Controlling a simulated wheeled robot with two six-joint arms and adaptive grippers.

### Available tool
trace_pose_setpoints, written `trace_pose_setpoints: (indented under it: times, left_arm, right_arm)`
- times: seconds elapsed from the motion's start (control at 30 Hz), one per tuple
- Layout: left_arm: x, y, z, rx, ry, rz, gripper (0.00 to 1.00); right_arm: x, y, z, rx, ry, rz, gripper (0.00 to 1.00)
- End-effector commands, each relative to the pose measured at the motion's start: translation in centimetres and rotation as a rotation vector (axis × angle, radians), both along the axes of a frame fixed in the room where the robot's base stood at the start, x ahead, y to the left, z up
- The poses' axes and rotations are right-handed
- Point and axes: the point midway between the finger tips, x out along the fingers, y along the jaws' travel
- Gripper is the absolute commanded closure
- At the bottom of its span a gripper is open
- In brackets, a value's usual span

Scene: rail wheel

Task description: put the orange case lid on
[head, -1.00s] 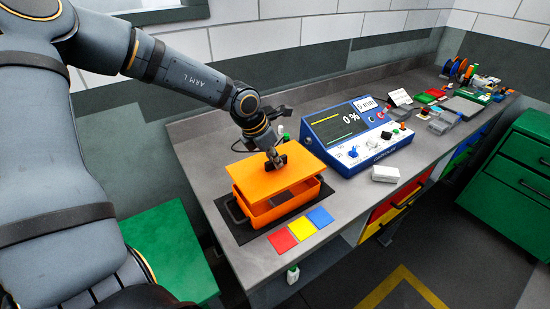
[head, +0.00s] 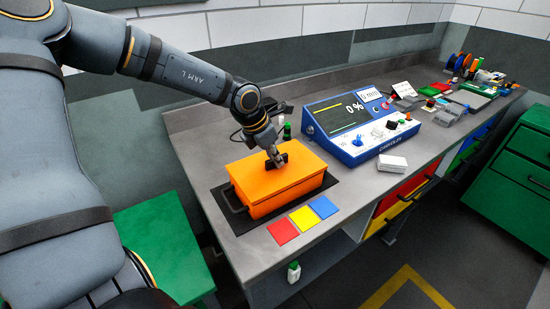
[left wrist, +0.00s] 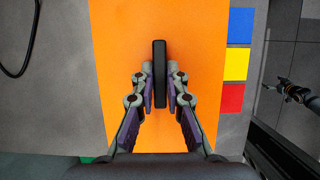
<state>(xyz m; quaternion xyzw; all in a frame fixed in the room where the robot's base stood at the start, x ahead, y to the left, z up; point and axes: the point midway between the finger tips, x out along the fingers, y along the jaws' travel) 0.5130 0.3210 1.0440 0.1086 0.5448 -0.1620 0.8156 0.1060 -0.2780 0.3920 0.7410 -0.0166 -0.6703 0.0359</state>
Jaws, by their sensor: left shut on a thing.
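The orange lid (head: 262,179) lies level over the orange case (head: 290,199), and its edges line up with the case walls. The case stands on a dark mat (head: 239,221) on the bench. My left gripper (head: 277,161) is over the middle of the lid, shut on the lid's black handle. The left wrist view shows the fingers (left wrist: 160,95) on both sides of the black handle (left wrist: 160,60), with the orange lid (left wrist: 115,60) filling the middle. The inside of the case is hidden.
Red (head: 283,231), yellow (head: 304,218) and blue (head: 323,207) squares lie in front of the mat. A blue instrument (head: 360,130) stands right of the case, with a white box (head: 391,163) before it. The bench (head: 192,160) is bare to the left.

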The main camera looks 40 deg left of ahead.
Motion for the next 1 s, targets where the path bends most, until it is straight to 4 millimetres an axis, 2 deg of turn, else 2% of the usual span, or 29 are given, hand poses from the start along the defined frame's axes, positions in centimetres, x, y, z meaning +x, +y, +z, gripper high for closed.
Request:
trace_pose_setpoints:
  times: [0.53, 1.0]
  left_arm:
    - [0.0, -0.01, -0.08, 0.0, -0.002, -0.001, 1.0]
    - [-0.04, -0.02, 0.02, 0.0, -0.001, 0.0, 1.0]
  right_arm:
    - [0.03, 0.0, -0.87, 0.0, -0.001, 0.0, 0.1]
    - [0.01, -0.01, -0.85, 0.0, 0.0, 0.0, 0.1]
